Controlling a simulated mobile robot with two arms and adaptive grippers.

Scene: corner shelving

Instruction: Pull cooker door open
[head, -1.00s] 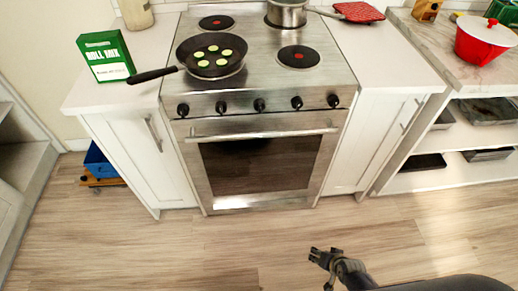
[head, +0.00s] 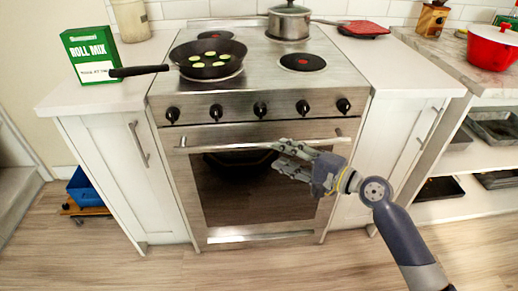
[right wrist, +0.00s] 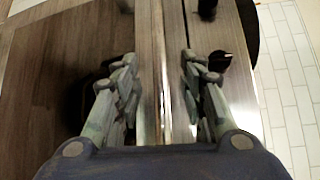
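The cooker (head: 258,200) stands in the middle of the head view. Its door is shut, with a dark glass window and a horizontal metal bar handle (head: 225,147) along the top. My right gripper (head: 282,158) is at the right half of the handle, fingers pointing left. In the right wrist view the gripper (right wrist: 160,85) is open, with the handle bar (right wrist: 152,60) running between its two fingers. I cannot tell whether either finger touches the bar. My left gripper is not in view.
A frying pan (head: 208,70) with green slices and a lidded pot (head: 289,22) stand on the cooktop. A roll mix box (head: 90,55) is on the left counter. White cabinets flank the cooker. The wooden floor (head: 170,265) in front is clear.

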